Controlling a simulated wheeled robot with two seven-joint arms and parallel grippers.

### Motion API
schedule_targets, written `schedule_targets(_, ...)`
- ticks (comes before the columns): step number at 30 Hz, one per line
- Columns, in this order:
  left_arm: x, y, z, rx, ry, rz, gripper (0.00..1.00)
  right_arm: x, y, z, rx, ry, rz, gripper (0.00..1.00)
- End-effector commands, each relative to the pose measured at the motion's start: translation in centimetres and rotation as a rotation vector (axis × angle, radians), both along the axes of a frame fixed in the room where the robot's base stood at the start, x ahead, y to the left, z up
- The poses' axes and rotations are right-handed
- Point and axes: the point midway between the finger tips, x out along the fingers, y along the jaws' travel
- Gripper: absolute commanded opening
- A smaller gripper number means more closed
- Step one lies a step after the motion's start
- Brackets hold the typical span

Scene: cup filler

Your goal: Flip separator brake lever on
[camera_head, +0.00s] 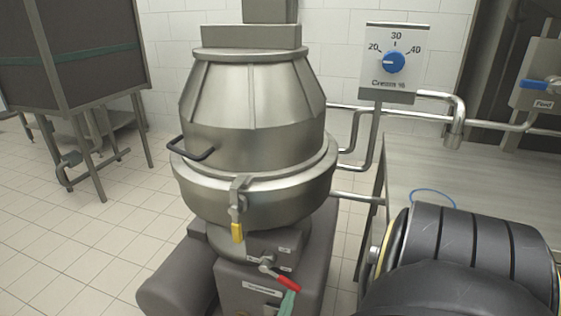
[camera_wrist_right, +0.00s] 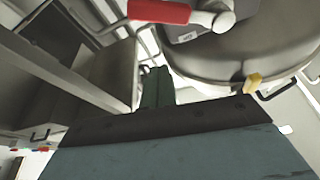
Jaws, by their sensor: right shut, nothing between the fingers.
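The separator (camera_head: 255,110) is a large steel machine in the middle of the head view. A lever with a red handle (camera_head: 288,284) sits low on its base, the handle pointing down to the right from a metal pivot. The red handle also shows at the top of the right wrist view (camera_wrist_right: 160,10). My right gripper (camera_head: 287,303) shows only as green fingertips just below the red handle; in the wrist view its fingers (camera_wrist_right: 157,88) are together, empty, and below the handle. I cannot tell whether they touch it. My left gripper is not in view.
A yellow-handled clamp (camera_head: 237,232) hangs on the separator's front. A dial with a blue knob (camera_head: 394,62) stands at the back right, near pipes and a steel table (camera_head: 440,165). My right arm covers the lower right. Tiled floor (camera_head: 90,245) is free at left.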

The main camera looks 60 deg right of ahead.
Motion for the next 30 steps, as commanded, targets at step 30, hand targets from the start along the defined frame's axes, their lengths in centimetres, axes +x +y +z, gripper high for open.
schedule_targets(30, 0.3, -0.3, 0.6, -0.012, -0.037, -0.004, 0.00, -0.3, 4.2, -1.2, -0.001, 0.000, 0.000, 0.00)
